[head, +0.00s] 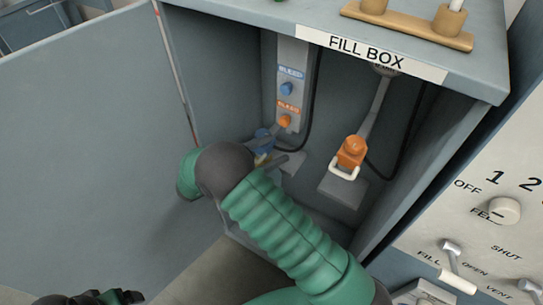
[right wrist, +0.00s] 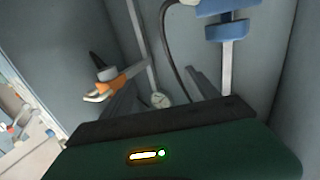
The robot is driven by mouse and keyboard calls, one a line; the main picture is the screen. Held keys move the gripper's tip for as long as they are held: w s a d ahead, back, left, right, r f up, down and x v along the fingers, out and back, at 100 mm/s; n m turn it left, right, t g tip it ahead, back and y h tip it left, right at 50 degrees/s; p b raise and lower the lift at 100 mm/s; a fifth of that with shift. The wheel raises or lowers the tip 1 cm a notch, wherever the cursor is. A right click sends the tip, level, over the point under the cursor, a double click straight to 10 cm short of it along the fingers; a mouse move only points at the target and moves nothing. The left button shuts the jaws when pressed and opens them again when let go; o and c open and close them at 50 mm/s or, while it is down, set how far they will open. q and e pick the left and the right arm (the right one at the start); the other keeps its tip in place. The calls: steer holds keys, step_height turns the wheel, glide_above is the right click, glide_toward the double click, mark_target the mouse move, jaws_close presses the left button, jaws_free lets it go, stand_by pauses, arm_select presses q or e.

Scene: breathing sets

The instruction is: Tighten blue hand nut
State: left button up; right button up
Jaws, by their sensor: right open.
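In the head view a small blue fitting (head: 264,137), which looks like the blue hand nut, sits low inside the fill box, partly hidden behind my right arm. The right wrist view shows blue parts (right wrist: 235,28) on a grey stem at the upper right, ahead of the gripper and apart from it. My right gripper (head: 275,160) is inside the box, just below and beside the blue fitting. It is open and holds nothing that I can see; its wrist hides part of it. My left gripper (head: 105,297) shows only as a dark piece at the bottom left edge.
An orange fitting with a white handle (head: 351,153) stands right of the blue one; a black hose hangs beside it. A panel (head: 290,75) with blue and orange knobs is above. The open door (head: 90,130) is left, and a control panel (head: 490,220) is right.

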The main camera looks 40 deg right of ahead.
steer(key=s+a, duration=0.2)
steer(key=s, duration=0.1)
steer(key=shift+s+a+r, duration=0.15)
steer(key=shift+s+a, duration=0.05)
steer(key=shift+s, duration=0.1)
